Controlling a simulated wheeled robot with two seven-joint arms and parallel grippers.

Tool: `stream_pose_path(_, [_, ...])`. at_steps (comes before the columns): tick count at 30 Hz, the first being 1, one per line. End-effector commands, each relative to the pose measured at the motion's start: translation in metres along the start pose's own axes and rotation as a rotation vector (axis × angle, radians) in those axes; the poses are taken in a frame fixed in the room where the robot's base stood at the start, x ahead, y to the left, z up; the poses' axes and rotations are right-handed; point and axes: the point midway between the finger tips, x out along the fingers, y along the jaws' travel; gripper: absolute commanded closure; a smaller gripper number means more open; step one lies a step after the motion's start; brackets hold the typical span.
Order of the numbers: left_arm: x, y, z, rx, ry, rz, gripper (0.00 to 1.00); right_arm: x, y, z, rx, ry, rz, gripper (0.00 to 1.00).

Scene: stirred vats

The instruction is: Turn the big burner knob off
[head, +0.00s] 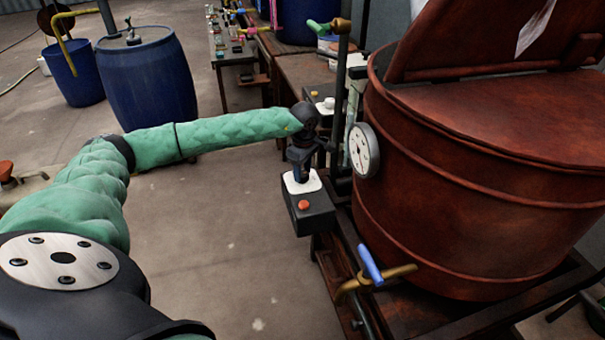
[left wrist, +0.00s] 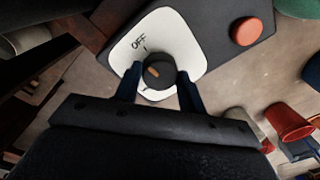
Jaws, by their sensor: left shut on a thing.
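The burner knob (left wrist: 159,76) is a small dark round knob with an orange mark on it, seen in the left wrist view. It sits on a white plate (left wrist: 196,44) marked OFF, on a black control box (head: 313,218). The orange mark is on the left part of the knob; I cannot tell exactly where it points. My left gripper (head: 300,172) is above the plate, its two fingers (left wrist: 157,80) shut on the knob from both sides. In the head view the gripper hides the knob. My right gripper is not in view.
A red-orange button (head: 304,205) is on the same box. A large rusty-red vat (head: 450,190) with a dial gauge (head: 363,151) and a blue-handled tap (head: 370,264) stands close on the right. Another control box (head: 322,98) is behind. Blue barrels (head: 148,80) stand back left.

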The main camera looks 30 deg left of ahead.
Motion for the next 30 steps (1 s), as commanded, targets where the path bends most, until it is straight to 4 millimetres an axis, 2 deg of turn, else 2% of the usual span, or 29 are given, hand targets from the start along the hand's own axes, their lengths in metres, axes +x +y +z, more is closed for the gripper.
stream_pose_path(9, [-0.0009, 0.0007, -0.0008, 0.093, 0.004, 0.002, 0.83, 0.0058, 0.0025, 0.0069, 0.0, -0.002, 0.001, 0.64])
stream_pose_path(23, [-0.0015, 0.0007, -0.0008, 0.106, 0.005, 0.002, 0.83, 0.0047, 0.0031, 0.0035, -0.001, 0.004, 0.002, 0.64])
stream_pose_path(24, [-0.0015, 0.0007, -0.0008, 0.106, 0.005, 0.002, 0.56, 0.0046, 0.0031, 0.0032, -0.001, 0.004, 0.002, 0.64])
stream_pose_path(27, [-0.0013, 0.0005, -0.0007, 0.105, 0.005, 0.002, 0.38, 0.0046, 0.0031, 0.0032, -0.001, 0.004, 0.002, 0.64])
stream_pose_path(30, [-0.0009, 0.0003, -0.0005, 0.106, 0.004, 0.001, 0.38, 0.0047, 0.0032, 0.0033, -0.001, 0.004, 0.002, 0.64])
